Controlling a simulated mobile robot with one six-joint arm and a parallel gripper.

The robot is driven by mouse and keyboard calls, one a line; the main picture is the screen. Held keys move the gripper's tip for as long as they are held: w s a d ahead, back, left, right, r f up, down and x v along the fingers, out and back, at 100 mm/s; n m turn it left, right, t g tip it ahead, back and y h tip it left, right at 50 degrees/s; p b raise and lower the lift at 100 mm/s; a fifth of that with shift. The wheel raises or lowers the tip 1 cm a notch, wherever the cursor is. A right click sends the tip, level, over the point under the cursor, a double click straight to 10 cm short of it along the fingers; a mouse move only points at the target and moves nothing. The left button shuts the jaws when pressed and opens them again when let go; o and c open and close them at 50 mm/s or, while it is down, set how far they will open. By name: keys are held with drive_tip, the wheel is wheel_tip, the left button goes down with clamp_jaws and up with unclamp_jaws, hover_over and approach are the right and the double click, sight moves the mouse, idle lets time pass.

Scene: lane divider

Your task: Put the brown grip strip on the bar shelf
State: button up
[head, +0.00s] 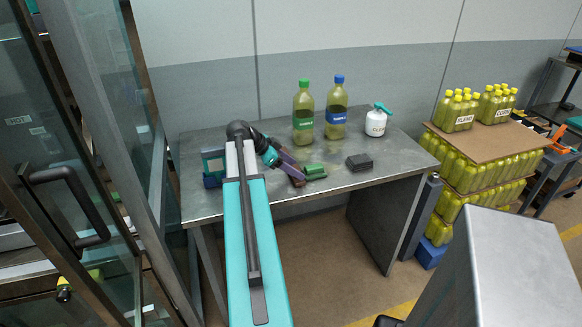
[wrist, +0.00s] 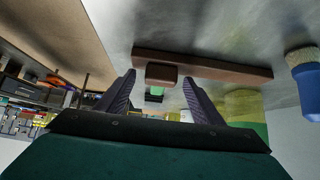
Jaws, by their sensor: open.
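The brown grip strip (wrist: 225,70) is a long bar with a small brown block (wrist: 161,73) on it. It lies on the metal table in the wrist view, which looks upside down. In the head view the brown strip (head: 297,181) is mostly hidden beside my gripper (head: 284,163). My gripper is open over the table. In the wrist view its two dark fingers (wrist: 160,95) are spread, with the small block between them in the picture. Nothing is held. I cannot tell whether the fingers touch the strip. I cannot make out which surface is the bar shelf.
A green block (head: 314,171) and a dark block (head: 359,163) lie right of my gripper. Bottles with green (head: 303,110) and blue caps (head: 336,108) and a white canister (head: 376,121) stand behind. A glass door (head: 85,130) stands far left.

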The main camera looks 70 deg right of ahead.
idle(0.4)
drive_tip(key=c, duration=1.3)
drive_tip(key=shift+r, duration=0.15)
drive_tip(key=shift+r+b, duration=0.55)
drive_tip(key=shift+r, duration=1.05)
drive_tip(key=s+a+b, duration=0.2)
drive_tip(key=a+b, duration=0.1)
drive_tip(key=a, duration=0.1)
drive_tip(key=s+a+r+b, duration=0.1)
drive_tip(key=s+a+b, duration=0.1)
drive_tip(key=a, duration=0.3)
drive_tip(key=s+a+b, duration=0.3)
drive_tip(key=a+b, duration=0.1)
drive_tip(key=a, duration=0.1)
drive_tip(key=shift+a+r+b, duration=0.15)
drive_tip(key=shift+r+b, duration=0.05)
drive_tip(key=shift+b, duration=0.2)
